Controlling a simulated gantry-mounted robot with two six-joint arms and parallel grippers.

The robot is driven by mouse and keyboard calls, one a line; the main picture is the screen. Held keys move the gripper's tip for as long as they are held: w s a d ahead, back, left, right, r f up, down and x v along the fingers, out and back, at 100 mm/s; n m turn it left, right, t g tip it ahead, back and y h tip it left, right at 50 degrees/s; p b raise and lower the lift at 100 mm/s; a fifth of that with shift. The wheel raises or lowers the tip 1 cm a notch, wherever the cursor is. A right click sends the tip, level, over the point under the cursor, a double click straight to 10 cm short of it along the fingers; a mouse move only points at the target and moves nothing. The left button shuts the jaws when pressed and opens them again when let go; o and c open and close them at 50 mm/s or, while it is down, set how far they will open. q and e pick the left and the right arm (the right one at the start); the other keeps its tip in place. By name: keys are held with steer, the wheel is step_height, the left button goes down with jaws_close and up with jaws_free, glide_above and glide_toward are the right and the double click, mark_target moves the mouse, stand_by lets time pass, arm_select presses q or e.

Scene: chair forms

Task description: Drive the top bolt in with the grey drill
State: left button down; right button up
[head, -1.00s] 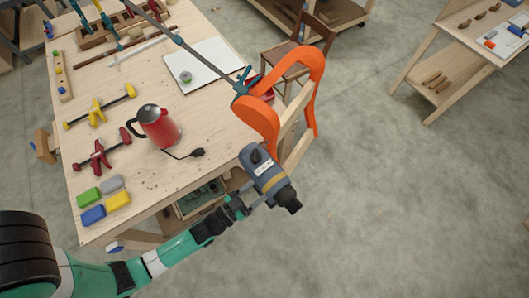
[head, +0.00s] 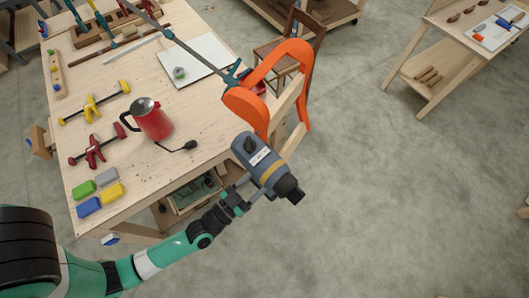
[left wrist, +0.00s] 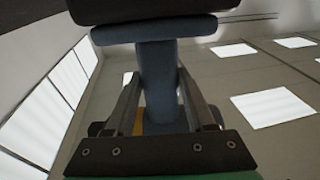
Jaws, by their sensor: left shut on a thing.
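The grey drill (head: 262,165), with a yellow band and a dark end (head: 291,190), hangs in the air off the bench's near right corner, its dark end pointing down and right. My left gripper (head: 236,198) is shut on its handle. In the left wrist view the handle (left wrist: 158,80) stands between the two fingers (left wrist: 160,110). I cannot make out the top bolt. My right gripper is not in view.
The wooden bench (head: 150,70) carries a red kettle (head: 154,122), clamps, coloured blocks and a white board (head: 200,60). A long bar clamp (head: 190,48) reaches to the orange form. A brown chair (head: 290,45) stands behind. Bare floor lies to the right.

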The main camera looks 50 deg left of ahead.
mark_target(239, 156)
arm_select(q)
steer(key=r+y, duration=0.1)
steer(key=a+r+n+y, duration=0.1)
steer(key=r, duration=0.1)
steer(key=s+a+r+n+y, duration=0.1)
steer(key=shift+a+r+y+b, duration=0.25)
steer(key=shift+r+y+b, duration=0.05)
steer(key=shift+y+b, duration=0.1)
steer(key=s+a+f+n+g+y+b, duration=0.5)
steer(key=a+f+n+g+y+b, duration=0.1)
steer(key=a+n+g+y+b, duration=0.5)
steer(key=s+a+f+n+g+y+b, duration=0.2)
steer(key=f+n+g+b, duration=0.1)
steer(key=f+g+b, duration=0.3)
steer(key=s+a+f+n+g+y+b, duration=0.1)
steer(key=s+a+f+n+g+b, duration=0.1)
steer(key=f+g+b, duration=0.35)
steer(key=w+a+f+n+g+b, duration=0.1)
steer(key=w+f+g+b, duration=0.1)
steer(key=f+b, duration=1.1)
steer(key=w+a+f+n+g+b, duration=0.1)
steer(key=w+f+g+b, duration=0.1)
steer(key=f+b, duration=1.2)
steer(key=shift+n+h+b, duration=0.3)
steer(key=shift+n+b, duration=0.1)
steer(key=shift+b, duration=0.15)
